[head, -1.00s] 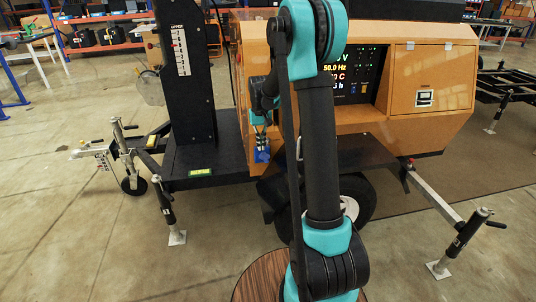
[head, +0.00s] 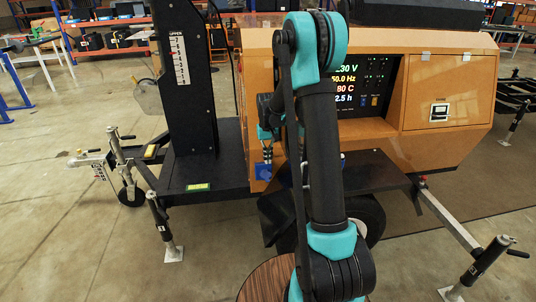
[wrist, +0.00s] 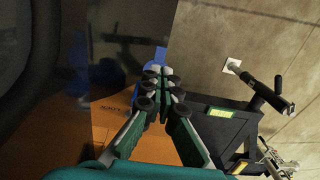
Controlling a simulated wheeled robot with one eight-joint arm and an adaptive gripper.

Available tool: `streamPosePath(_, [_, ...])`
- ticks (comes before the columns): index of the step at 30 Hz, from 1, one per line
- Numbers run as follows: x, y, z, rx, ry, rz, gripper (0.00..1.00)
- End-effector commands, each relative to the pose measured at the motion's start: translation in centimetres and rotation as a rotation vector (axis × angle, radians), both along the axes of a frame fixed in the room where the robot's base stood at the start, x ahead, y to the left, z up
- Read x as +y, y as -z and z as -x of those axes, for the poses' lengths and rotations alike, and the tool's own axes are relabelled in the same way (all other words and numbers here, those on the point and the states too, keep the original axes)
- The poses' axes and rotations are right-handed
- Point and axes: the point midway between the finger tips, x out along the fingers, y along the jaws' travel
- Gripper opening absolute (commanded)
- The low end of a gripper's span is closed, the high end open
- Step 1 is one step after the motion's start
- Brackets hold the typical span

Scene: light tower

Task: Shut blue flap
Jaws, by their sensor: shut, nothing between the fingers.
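The blue flap (head: 263,171) is low on the orange cabinet (head: 420,150), near its left front corner. In the wrist view, blue parts of it (wrist: 161,57) show just beyond and beside the fingertips. My gripper (head: 267,153) is at the flap's upper edge in the head view. In the wrist view my gripper (wrist: 164,78) has its fingertips together, with nothing between them. The fingertips are close to the blue part; I cannot tell whether they touch. The fingers and my arm hide part of the flap, and its exact angle is unclear.
A black mast (head: 188,85) stands on the dark trailer deck (head: 200,170) left of the flap. A lit control panel (head: 362,90) is to the right. Outrigger legs (head: 164,228) stick out at the trailer's sides. The concrete floor at front left is clear.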

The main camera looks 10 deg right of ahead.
Motion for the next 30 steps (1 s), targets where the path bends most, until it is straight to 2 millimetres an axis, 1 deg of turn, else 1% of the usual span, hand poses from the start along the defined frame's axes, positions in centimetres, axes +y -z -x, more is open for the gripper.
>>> streamPosePath(1, [0.0,1.1,0.0,0.000,0.000,0.000,0.00])
streamPosePath(3, [0.0,2.5,0.0,0.000,0.000,0.000,0.00])
streamPosePath(9, [0.0,6.2,0.2,0.000,0.000,0.000,0.00])
streamPosePath(12, [0.0,7.6,0.3,0.000,0.000,0.000,0.00])
streamPosePath(15, [0.0,8.5,0.3,0.000,0.000,0.000,0.00])
streamPosePath(21, [0.0,9.3,0.3,0.000,0.000,0.000,0.00])
streamPosePath(30, [0.0,9.3,0.3,-0.001,0.000,0.000,0.00])
